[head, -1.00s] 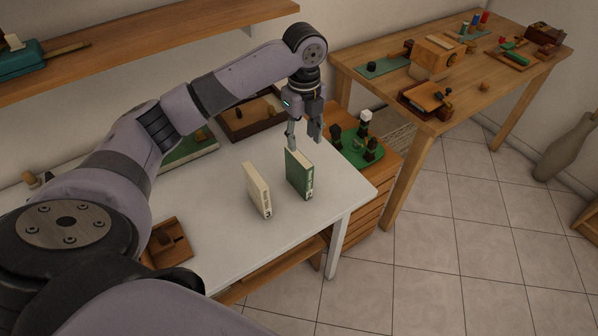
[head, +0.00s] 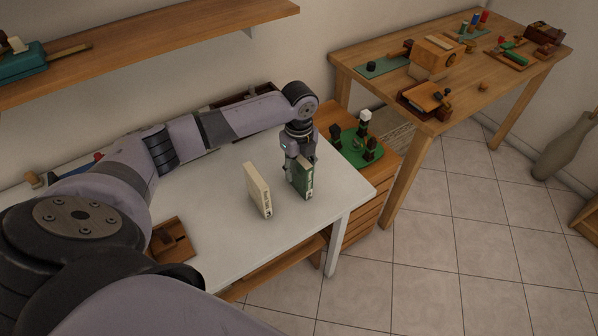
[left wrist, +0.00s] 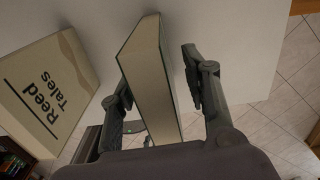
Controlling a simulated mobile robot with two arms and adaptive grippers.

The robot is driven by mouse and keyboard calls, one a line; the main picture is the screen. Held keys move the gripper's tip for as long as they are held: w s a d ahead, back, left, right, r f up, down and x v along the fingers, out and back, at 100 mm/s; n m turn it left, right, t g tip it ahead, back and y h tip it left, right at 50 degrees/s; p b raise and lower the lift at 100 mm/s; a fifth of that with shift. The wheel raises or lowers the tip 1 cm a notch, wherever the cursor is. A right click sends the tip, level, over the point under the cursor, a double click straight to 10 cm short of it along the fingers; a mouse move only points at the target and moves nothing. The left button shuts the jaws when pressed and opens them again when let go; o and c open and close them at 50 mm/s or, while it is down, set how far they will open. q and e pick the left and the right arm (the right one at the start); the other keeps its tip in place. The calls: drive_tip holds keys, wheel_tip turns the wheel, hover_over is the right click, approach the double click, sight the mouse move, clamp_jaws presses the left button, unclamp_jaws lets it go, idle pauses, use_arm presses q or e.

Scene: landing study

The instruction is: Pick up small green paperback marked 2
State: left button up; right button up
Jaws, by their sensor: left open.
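The green paperback (head: 304,181) stands upright on the white table, its spine towards the front right. In the left wrist view the green-edged book (left wrist: 150,75) shows its pale page edges between my fingers. My left gripper (head: 298,168) is lowered over it, open, with one finger on each side; the right-hand finger in the wrist view stands clear of the cover. The other finger is close to the cover, and I cannot tell whether it touches. The number on the spine is too small to read. My right gripper is not in view.
A cream book (head: 257,190), titled "Reed Tales" in the wrist view (left wrist: 48,88), stands just left of the green one on the white table (head: 225,240). A wooden holder (head: 171,240) is at front left. A green board with dark pieces (head: 352,147) lies beyond the table's right side.

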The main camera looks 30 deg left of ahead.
use_arm(q)
drive_tip(key=shift+c, duration=0.3)
clamp_jaws()
idle(0.3)
